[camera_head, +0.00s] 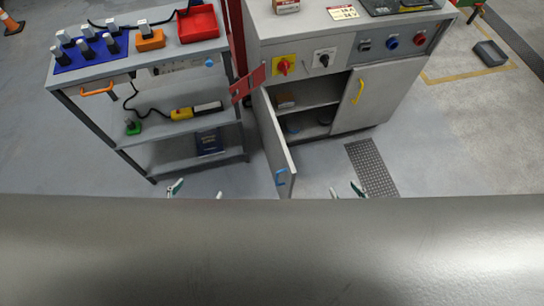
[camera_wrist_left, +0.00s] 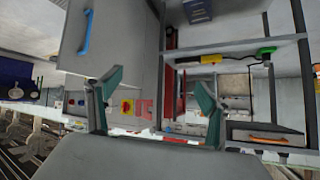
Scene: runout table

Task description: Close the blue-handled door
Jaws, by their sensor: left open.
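The grey blue-handled door (camera_head: 273,135) of the cabinet stands ajar, swung out toward me, with the left compartment showing behind it. Its blue handle (camera_head: 281,177) is near the door's free edge. My left gripper (camera_head: 197,192) is open and empty, left of the door and apart from it. My right gripper (camera_head: 346,191) looks open and empty, to the right of the door; only its fingertips show above my own body. In the left wrist view, which looks upside down, the door (camera_wrist_left: 120,38) and blue handle (camera_wrist_left: 86,32) appear beyond the open left fingers (camera_wrist_left: 155,100).
The cabinet's other door, with a yellow handle (camera_head: 357,91), is shut. Small items sit on the cabinet shelves (camera_head: 312,93). A shelved cart (camera_head: 160,90) stands to the left, with a red plate (camera_head: 247,84) between it and the cabinet. A floor grate (camera_head: 372,168) lies right of the door.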

